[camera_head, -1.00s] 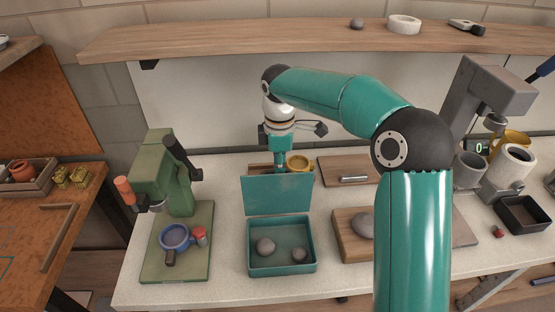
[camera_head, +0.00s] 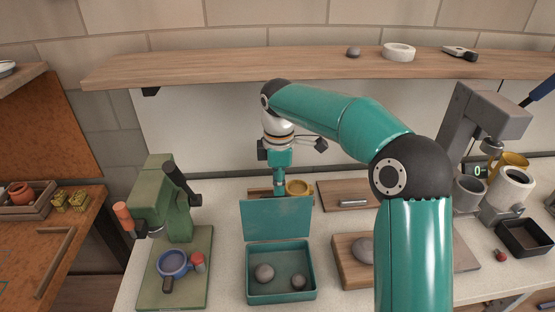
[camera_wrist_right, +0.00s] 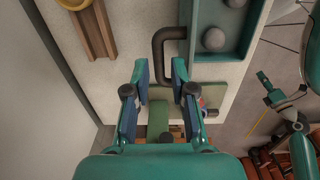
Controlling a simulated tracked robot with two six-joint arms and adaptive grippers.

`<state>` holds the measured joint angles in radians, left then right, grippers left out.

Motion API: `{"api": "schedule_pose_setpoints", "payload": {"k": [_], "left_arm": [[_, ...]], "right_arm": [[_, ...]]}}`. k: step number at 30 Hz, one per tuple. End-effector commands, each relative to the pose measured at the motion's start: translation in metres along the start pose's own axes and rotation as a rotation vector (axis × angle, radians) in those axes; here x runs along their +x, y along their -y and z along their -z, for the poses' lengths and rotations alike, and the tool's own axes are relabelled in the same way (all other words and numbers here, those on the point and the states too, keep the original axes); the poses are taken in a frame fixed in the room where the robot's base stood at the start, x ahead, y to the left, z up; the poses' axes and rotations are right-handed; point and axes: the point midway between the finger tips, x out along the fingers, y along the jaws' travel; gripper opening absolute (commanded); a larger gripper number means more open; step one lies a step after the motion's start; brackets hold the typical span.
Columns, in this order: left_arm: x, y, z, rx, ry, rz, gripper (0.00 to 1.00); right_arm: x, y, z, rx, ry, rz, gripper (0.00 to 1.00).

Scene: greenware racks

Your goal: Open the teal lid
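The teal lid (camera_head: 277,219) stands upright at the back edge of the teal box (camera_head: 281,298), so the box is open. Two grey clay balls (camera_head: 264,273) lie inside; the box also shows in the right wrist view (camera_wrist_right: 247,22). A dark bent handle (camera_wrist_right: 160,55) sticks out from the lid. My right gripper (camera_head: 279,190) is behind the lid, which partly hides its tips. In the wrist view its fingers (camera_wrist_right: 160,72) are spread, with the handle's lower end between or just past them; contact is unclear. My left gripper is outside the head view.
A green press (camera_head: 165,205) stands left of the box. A wooden block (camera_head: 345,276) with a grey lump is close on the right. A yellow ring-shaped item (camera_head: 298,187) sits behind the lid. A wooden shelf (camera_head: 230,66) spans the back above.

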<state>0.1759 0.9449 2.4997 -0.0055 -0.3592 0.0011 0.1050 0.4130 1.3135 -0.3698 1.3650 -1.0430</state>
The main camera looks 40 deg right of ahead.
Motion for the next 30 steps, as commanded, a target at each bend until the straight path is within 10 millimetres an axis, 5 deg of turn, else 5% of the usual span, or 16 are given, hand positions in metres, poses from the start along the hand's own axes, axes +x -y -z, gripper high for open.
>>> {"api": "schedule_pose_setpoints", "payload": {"k": [12, 30], "left_arm": [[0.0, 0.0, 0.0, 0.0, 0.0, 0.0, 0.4], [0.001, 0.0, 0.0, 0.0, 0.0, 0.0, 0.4]], "right_arm": [[-0.078, -0.002, 0.002, -0.001, -0.002, -0.004, 0.24], [-0.092, -0.001, 0.003, -0.003, -0.001, -0.002, 0.24]]}}
